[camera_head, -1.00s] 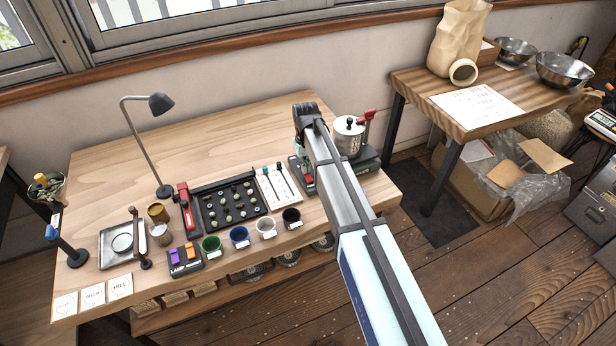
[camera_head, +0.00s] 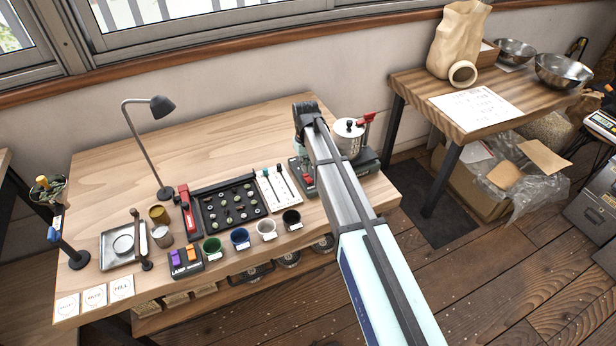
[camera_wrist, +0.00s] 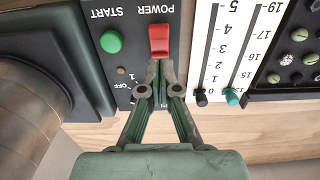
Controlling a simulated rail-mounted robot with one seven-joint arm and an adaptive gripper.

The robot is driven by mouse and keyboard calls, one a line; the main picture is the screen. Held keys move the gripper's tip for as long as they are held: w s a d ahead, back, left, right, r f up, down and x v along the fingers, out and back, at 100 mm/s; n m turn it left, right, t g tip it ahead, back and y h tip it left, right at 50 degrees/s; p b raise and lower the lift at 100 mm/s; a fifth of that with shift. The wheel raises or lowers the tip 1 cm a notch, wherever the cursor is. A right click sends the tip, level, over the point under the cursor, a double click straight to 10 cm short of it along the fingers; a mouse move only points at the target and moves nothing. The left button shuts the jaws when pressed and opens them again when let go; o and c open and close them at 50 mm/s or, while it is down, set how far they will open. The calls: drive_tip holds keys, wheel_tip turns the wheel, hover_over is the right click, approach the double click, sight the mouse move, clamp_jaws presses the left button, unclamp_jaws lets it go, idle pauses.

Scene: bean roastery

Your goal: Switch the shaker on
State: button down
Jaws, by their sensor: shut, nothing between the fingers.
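The shaker (camera_head: 362,160) stands at the right end of the wooden bench, with a steel pot (camera_head: 347,139) on its dark base. My arm hides part of it in the head view. In the wrist view its panel (camera_wrist: 122,15) appears upside down, with a red rocker switch (camera_wrist: 159,38) marked POWER and a green START button (camera_wrist: 111,41). My gripper (camera_wrist: 158,68) is shut and empty, its fingertips at the near edge of the red rocker. I cannot tell whether they touch it. The gripper is mostly hidden behind my arm in the head view.
Beside the panel is a white scale board with two sliders (camera_wrist: 217,50), then a black bean tray (camera_wrist: 296,60). A desk lamp (camera_head: 161,106) stands at the left. The bench's back is clear.

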sight(306, 175)
drive_tip(key=shift+r+p, duration=1.25)
drive_tip(key=shift+r, duration=1.25)
